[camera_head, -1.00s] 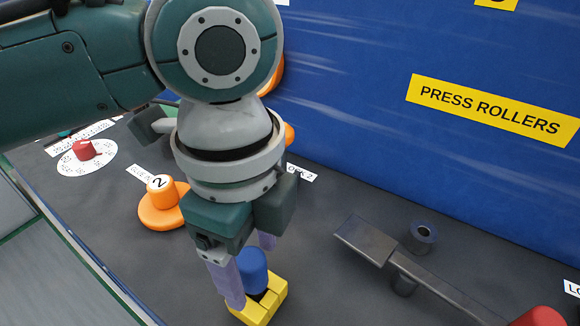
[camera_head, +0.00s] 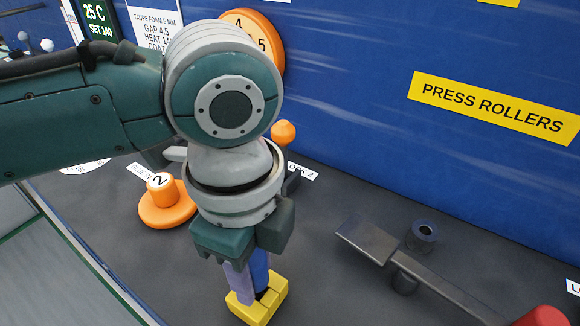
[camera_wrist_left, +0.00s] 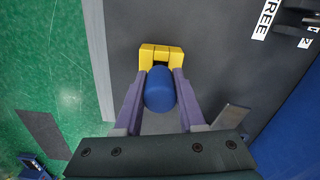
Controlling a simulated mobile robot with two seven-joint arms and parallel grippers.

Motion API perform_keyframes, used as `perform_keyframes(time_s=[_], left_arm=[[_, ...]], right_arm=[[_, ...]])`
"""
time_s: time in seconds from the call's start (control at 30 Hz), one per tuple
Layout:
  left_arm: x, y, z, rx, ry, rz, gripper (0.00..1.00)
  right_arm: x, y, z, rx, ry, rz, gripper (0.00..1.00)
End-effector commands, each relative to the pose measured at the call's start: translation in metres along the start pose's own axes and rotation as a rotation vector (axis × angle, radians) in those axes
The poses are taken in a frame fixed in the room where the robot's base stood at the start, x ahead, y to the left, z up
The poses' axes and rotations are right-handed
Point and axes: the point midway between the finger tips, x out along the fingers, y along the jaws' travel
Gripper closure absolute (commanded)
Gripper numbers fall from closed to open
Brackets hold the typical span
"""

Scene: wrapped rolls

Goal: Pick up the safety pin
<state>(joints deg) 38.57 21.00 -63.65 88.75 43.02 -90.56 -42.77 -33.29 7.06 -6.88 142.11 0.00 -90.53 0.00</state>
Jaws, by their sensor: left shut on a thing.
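The safety pin shows as a rounded blue knob (camera_head: 260,270) above a yellow slotted block (camera_head: 256,305) at the lower middle of the head view. In the left wrist view the blue knob (camera_wrist_left: 160,90) is between my purple fingers, with the yellow block (camera_wrist_left: 148,53) just beyond. My left gripper (camera_head: 248,281) points down and is shut on the blue knob. A finger hides part of the knob in the head view. I cannot tell whether it is raised from the block. My right gripper is not in view.
An orange knob marked 2 (camera_head: 162,199) stands left of the gripper. A grey lever (camera_head: 400,262) with a red end (camera_head: 540,317) lies right, beside a dark cylinder (camera_head: 422,236). The blue panel (camera_head: 370,120) rises behind. Dark table is clear between block and lever.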

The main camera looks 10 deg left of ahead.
Motion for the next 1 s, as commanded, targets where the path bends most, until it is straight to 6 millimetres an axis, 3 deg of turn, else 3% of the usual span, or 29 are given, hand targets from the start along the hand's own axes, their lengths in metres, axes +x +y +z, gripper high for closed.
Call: perform_keyframes(time_s=[0.13,0.67,0.87,1.0], left_arm=[[0.000,0.000,0.000,0.000,0.000,0.000,1.00],[-0.007,-0.001,0.000,0.000,0.001,-0.002,1.00],[-0.035,-0.001,0.000,0.001,0.001,-0.005,1.00],[-0.068,-0.002,0.000,0.001,0.002,-0.006,1.00]], right_arm=[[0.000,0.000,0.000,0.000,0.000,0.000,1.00],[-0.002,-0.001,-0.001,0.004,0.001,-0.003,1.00],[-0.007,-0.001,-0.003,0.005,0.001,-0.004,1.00],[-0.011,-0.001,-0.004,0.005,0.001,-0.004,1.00]])
